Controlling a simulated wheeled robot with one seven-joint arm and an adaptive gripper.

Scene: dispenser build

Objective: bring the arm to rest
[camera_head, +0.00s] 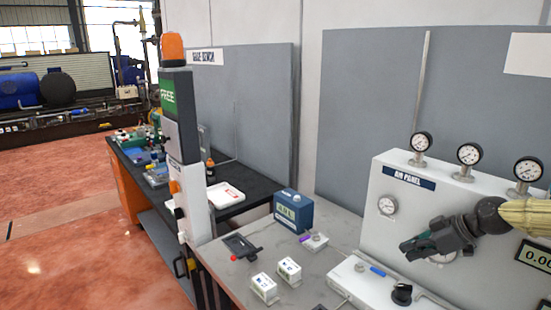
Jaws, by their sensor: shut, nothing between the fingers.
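My gripper (413,249) is at the right, in front of the white air panel (440,194). It points to the left and its fingers are shut with nothing held. It covers part of a round gauge on the panel's face. My arm comes in from the right edge. The gripper appears above the grey bench (240,262) and clear of the things on it; its exact distance from the panel is hard to tell.
A tall post with an orange top (172,50) stands left. Red floor (60,220) is open beyond.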

